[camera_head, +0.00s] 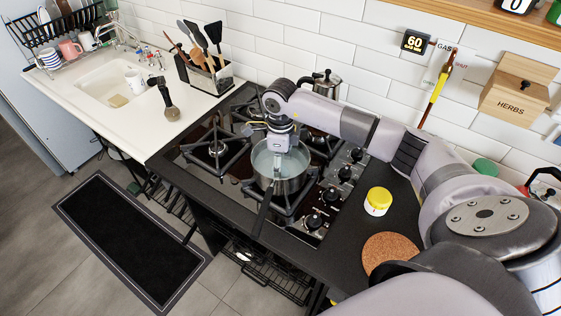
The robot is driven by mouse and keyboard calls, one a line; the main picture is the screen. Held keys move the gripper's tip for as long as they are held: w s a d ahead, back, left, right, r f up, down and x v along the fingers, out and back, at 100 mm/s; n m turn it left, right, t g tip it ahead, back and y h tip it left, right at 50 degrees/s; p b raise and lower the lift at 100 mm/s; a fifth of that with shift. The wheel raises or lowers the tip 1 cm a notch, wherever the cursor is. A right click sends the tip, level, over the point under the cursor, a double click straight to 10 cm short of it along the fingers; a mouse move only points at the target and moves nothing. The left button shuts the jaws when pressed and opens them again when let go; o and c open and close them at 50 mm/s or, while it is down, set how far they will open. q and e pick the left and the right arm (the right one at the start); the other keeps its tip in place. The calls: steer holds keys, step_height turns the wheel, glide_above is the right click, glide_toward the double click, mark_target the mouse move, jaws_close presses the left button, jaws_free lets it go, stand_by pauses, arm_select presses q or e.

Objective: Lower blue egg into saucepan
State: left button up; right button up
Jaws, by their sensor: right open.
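A steel saucepan (268,187) stands on the front burner of the hob, its dark handle pointing toward the front edge. Its inside looks pale, like water. My right gripper (279,160) reaches in from the right and points down over the saucepan, its lower end at or inside the rim. It is open. I cannot make out the blue egg; the gripper hides part of the pan's inside. My left gripper is not in view.
A moka pot (327,84) stands behind my right arm. A yellow-lidded jar (377,201) and a cork mat (390,252) are on the dark counter right of the hob knobs. A utensil holder (205,76) stands back left. The left burners are clear.

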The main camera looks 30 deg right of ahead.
step_height(320, 180, up, 12)
stand_by(0.6)
steer(key=shift+s, duration=0.1)
